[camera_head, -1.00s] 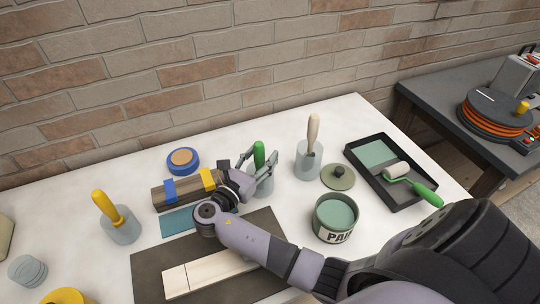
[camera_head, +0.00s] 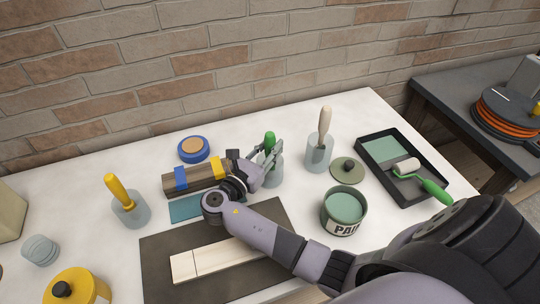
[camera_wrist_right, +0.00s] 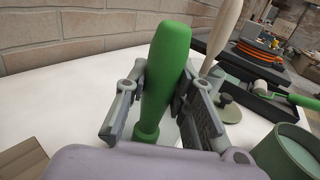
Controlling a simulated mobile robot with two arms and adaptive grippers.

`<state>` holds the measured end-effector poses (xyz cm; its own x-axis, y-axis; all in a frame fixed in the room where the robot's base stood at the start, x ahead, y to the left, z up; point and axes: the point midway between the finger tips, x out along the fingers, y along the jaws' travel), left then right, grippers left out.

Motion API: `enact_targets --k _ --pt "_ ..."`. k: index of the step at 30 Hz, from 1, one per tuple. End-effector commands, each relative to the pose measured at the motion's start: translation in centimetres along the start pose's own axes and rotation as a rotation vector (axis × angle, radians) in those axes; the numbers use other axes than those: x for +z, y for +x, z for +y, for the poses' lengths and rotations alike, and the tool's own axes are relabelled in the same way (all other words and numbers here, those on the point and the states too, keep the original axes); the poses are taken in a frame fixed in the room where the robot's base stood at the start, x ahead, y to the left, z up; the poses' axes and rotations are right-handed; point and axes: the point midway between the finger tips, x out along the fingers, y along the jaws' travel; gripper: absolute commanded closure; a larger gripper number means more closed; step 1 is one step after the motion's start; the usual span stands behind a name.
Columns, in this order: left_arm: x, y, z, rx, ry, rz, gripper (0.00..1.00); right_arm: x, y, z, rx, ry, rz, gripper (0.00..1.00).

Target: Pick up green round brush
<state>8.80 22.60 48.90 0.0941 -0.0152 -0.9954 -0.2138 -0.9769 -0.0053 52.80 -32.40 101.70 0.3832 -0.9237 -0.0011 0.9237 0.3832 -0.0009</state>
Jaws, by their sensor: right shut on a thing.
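The green round brush (camera_head: 270,140) stands upright in a grey translucent cup (camera_head: 272,175) near the middle of the table. Only its green handle shows; its lower end is hidden in the cup and behind my gripper. My right gripper (camera_head: 268,158) is shut on the handle from the left side. In the right wrist view, the green handle (camera_wrist_right: 165,75) stands between the two fingers (camera_wrist_right: 155,100), which lie against it on both sides. My left gripper is not in view.
A cup with a wooden-handled brush (camera_head: 325,125) stands close on the right, with a lid (camera_head: 347,170) and paint can (camera_head: 345,207) beyond. A roller tray (camera_head: 375,150) lies further right. A wrapped wooden block (camera_head: 196,178) lies left of the gripper.

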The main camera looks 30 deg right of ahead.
Motion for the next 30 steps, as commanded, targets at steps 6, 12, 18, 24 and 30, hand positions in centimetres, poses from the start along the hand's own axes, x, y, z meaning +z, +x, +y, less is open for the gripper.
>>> enact_targets --k 6,12,18,24,30 --pt "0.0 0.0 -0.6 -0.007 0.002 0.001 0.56 0.1 0.0 0.0 0.000 0.001 -0.001 1.00" --pt "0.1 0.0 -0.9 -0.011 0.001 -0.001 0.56 0.2 0.0 0.0 0.000 0.002 -0.001 1.00" --pt "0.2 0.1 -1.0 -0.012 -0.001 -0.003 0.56 1.9 0.0 0.1 0.000 0.006 -0.001 1.00" --pt "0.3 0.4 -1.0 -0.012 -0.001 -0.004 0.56 6.5 0.0 0.0 0.000 0.011 -0.002 1.00" --pt "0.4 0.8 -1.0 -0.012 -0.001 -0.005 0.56 12.3 0.0 0.0 -0.001 0.011 -0.002 1.00"
